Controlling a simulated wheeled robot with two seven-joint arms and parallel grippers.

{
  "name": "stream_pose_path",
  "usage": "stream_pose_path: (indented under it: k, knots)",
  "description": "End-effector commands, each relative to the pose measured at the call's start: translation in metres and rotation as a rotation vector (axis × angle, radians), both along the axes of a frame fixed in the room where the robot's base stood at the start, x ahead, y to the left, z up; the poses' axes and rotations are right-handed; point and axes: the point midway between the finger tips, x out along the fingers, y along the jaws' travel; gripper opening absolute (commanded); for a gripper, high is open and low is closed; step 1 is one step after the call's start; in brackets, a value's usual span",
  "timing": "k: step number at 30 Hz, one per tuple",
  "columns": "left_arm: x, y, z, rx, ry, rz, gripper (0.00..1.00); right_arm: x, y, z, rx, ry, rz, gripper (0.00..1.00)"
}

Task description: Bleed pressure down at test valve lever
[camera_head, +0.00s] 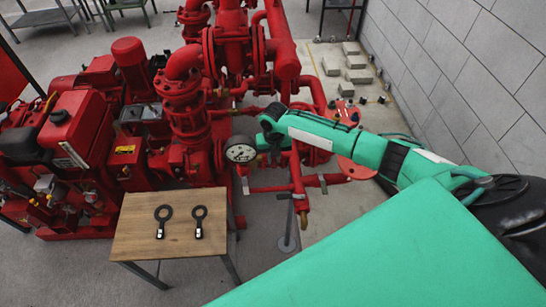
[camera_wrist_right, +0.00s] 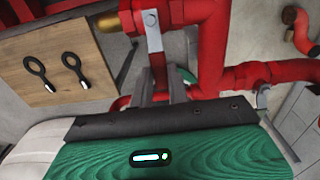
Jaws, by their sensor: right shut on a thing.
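My right gripper (camera_wrist_right: 161,88) shows in the right wrist view with its two grey fingers shut around the lower end of a flat metal test valve lever (camera_wrist_right: 152,30). The lever hangs from a red valve body with a brass end (camera_wrist_right: 109,22); its gripped tip is partly hidden between the fingers. In the head view, my green right arm reaches in from the right, and the fingers are largely hidden near the pressure gauge (camera_head: 240,152). The gauge has a white round dial; its reading is too small to tell. My left gripper is not in view.
Red pipes (camera_head: 297,170) run close around the right gripper. Another metal lever (camera_wrist_right: 263,97) is to its right. A wooden table (camera_head: 140,235) with two black ring-ended tools (camera_head: 163,215) stands at lower left. A grey block wall (camera_head: 470,70) bounds the right.

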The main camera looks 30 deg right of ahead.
Motion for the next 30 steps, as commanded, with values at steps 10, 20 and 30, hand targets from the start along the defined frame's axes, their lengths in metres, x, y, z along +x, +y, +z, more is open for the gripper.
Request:
stream_pose_path:
  k: [10, 20, 30]
  knots:
    - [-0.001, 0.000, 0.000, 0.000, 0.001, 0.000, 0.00, 0.000, -0.001, 0.000, -0.002, 0.000, 0.001, 0.27]
    - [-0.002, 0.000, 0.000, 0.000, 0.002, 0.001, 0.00, 0.000, 0.000, 0.000, -0.001, -0.001, 0.001, 0.39]
    - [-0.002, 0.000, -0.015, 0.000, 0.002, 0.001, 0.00, 0.002, -0.001, 0.043, 0.000, -0.006, 0.002, 0.39]
